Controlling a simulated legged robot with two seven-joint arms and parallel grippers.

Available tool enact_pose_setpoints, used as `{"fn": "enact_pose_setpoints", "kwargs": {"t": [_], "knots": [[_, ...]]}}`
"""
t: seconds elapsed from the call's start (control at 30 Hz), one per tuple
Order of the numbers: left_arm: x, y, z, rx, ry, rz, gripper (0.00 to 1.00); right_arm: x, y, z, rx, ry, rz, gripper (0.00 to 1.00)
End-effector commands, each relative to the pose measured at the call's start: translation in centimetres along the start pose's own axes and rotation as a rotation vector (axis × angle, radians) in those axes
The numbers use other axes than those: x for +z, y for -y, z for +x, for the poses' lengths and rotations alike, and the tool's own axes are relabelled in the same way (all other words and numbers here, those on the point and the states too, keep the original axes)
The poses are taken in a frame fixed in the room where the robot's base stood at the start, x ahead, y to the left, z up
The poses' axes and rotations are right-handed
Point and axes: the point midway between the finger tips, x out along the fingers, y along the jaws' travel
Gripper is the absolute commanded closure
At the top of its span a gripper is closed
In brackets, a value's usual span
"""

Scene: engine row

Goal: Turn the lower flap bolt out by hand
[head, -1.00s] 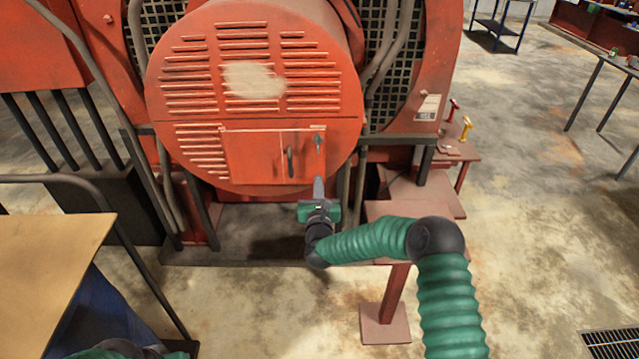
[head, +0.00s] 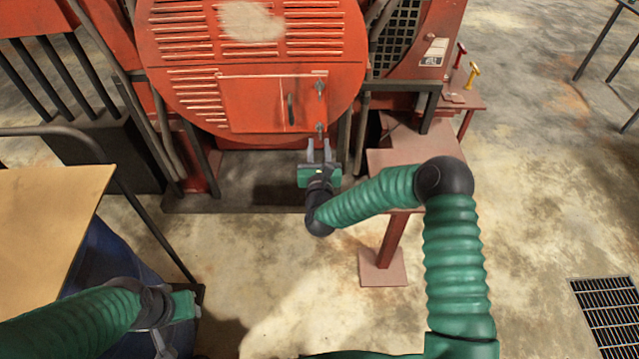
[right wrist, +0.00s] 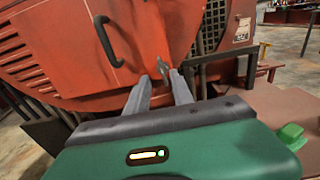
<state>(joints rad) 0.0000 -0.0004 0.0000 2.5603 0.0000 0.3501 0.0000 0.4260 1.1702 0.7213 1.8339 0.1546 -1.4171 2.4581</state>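The red flap (head: 255,103) on the round engine cover has a dark upright handle (head: 291,108) and two small grey bolts along its right side. The lower flap bolt (head: 320,127) is near the bottom right corner, below the upper bolt (head: 319,88). My right gripper (head: 319,143) is just below the lower bolt, its two grey fingers apart with nothing between them. In the right wrist view the lower bolt (right wrist: 162,66) shows just beyond and between the fingertips; contact cannot be told. My left gripper (head: 166,342) hangs low at the left; its finger opening is unclear.
A red stepped stand (head: 405,155) stands right of my right gripper, with a red and a yellow-handled item (head: 472,74) behind. A wooden-topped table (head: 45,225) is at the left. Floor lies open at the right, with a grate (head: 605,310).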

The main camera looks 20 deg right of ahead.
Motion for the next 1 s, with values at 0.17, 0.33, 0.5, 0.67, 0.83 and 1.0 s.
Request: {"fn": "enact_pose_setpoints", "kwargs": {"t": [0.17, 0.33, 0.5, 0.67, 0.83, 1.0], "knots": [[-0.1, 0.0, -0.2, 0.000, 0.000, 0.000, 0.64, -0.2, 0.0, -1.4, 0.000, -0.004, -0.001, 0.72], [-0.1, 0.0, -0.3, 0.000, 0.000, 0.000, 0.64, -0.2, 0.0, -3.0, 0.000, -0.003, 0.000, 0.72], [-0.1, 0.0, -0.4, 0.000, 0.000, 0.000, 0.64, -0.2, 0.0, -4.4, 0.000, -0.003, 0.000, 0.72], [-0.1, 0.0, -0.5, 0.000, 0.000, 0.000, 0.64, -0.3, 0.0, -5.7, 0.001, -0.004, -0.001, 0.72], [-0.1, 0.0, -0.5, 0.000, 0.000, 0.000, 0.64, -0.3, 0.0, -7.1, 0.000, -0.003, -0.001, 0.72], [-0.1, 0.0, -0.6, 0.000, 0.000, 0.000, 0.64, -0.3, -0.1, -8.6, 0.001, -0.004, -0.001, 0.72]]}}
